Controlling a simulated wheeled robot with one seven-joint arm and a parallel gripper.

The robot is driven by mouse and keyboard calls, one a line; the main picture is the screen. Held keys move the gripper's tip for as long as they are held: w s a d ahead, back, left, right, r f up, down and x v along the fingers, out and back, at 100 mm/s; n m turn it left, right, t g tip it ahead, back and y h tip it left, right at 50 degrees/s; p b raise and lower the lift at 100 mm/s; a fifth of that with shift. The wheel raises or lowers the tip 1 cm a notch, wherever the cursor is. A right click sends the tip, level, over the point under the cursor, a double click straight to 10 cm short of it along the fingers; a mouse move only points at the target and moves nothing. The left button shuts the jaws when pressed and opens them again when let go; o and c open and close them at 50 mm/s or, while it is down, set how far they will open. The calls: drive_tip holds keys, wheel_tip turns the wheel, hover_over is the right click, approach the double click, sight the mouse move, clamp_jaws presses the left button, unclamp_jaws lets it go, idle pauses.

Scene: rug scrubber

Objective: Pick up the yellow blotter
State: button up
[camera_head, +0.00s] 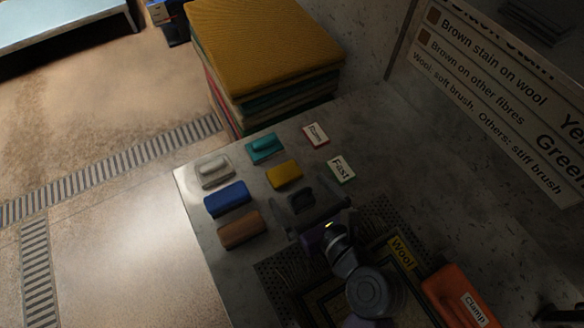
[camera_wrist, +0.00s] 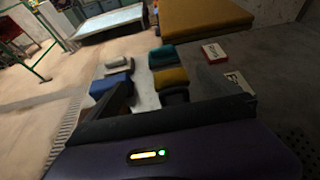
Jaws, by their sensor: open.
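The yellow blotter (camera_head: 284,175) lies on the grey worktop, between the teal blotter (camera_head: 265,148) and a dark block (camera_head: 301,201). It also shows in the wrist view (camera_wrist: 172,77), just beyond the dark block and partly covered by it. My gripper (camera_head: 318,216) is open and apart from the yellow blotter, on its lower right side in the head view. Nothing shows held between its fingers. The dark block is the closest thing to my gripper.
A pale block (camera_head: 215,171), a blue block (camera_head: 228,198) and a brown block (camera_head: 240,230) lie to the left. Two label cards (camera_head: 341,169) lie to the right. A rug stack with a yellow top (camera_head: 262,45) stands behind. An orange clamp (camera_head: 458,298) is at lower right.

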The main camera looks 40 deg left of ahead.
drive_tip(key=b, duration=0.6)
approach(289, 180)
drive_tip(key=shift+s+a+f, duration=0.25)
drive_tip(key=shift+a+f, duration=0.1)
drive_tip(key=shift+a, duration=0.2)
drive_tip(key=shift+w+p+x, duration=0.2)
drive_tip(key=shift+x, duration=1.7)
drive_tip(key=shift+w+p+x, duration=0.15)
drive_tip(key=shift+p+x, duration=0.05)
drive_tip(key=shift+x, duration=1.75)
drive_tip(key=shift+d+r, duration=0.1)
drive_tip(key=c, duration=1.3)
